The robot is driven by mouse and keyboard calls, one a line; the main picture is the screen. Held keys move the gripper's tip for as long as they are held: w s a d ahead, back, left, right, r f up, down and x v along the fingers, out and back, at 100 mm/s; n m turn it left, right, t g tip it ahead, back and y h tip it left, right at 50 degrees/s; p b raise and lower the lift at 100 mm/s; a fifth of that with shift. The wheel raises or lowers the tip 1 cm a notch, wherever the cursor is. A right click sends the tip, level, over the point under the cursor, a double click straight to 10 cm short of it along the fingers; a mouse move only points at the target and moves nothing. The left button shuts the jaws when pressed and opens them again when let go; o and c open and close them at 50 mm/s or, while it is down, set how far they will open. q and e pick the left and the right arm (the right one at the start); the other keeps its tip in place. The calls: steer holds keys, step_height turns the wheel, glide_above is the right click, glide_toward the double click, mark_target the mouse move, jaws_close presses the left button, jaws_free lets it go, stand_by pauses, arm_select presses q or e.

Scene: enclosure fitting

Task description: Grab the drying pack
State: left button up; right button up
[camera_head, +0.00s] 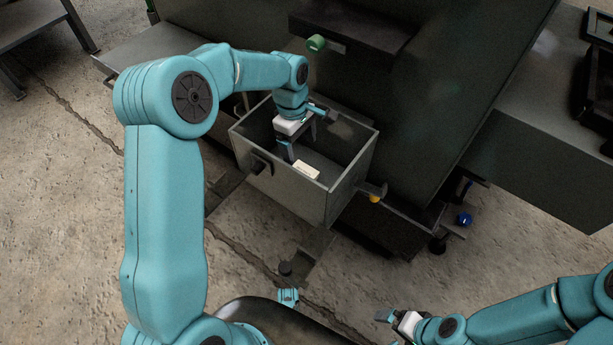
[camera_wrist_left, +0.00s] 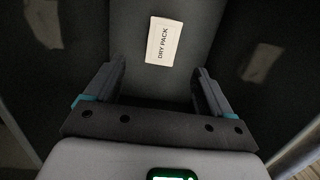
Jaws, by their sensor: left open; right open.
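The drying pack (camera_head: 306,169) is a small whitish block lying inside an open grey box (camera_head: 300,205). In the left wrist view the pack (camera_wrist_left: 163,41) shows the words "DRY PACK" and lies flat, a little beyond the fingertips. My left gripper (camera_head: 302,138) reaches down into the box, to the left of and above the pack. Its two fingers are apart with nothing between them, as the left wrist view (camera_wrist_left: 160,78) also shows. My right gripper (camera_head: 388,322) is low in the head view, outside the box, empty and open.
The box walls stand close around my left gripper. A dark shelf (camera_head: 350,28) with a green knob (camera_head: 316,42) is above and behind the box. A yellow knob (camera_head: 376,198) is by the box's right side. The concrete floor (camera_head: 480,270) at right is mostly clear.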

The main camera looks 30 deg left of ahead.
mark_target(303, 171)
arm_select(q)
steer(key=f, duration=0.3)
steer(key=shift+d+f+b, duration=0.2)
steer(key=shift+d+b, duration=0.05)
steer(key=shift+b, duration=0.05)
steer(key=shift+f, duration=0.45)
steer(key=f, duration=0.1)
steer(key=f+b, duration=0.1)
steer(key=f, duration=0.1)
steer(key=f+b, duration=0.1)
steer(key=f, duration=0.1)
steer(key=shift+s+d, duration=0.25)
steer(key=shift+d, duration=0.15)
steer(key=shift+r, duration=0.15)
steer(key=shift+c, duration=0.3)
steer(key=c, duration=1.1)
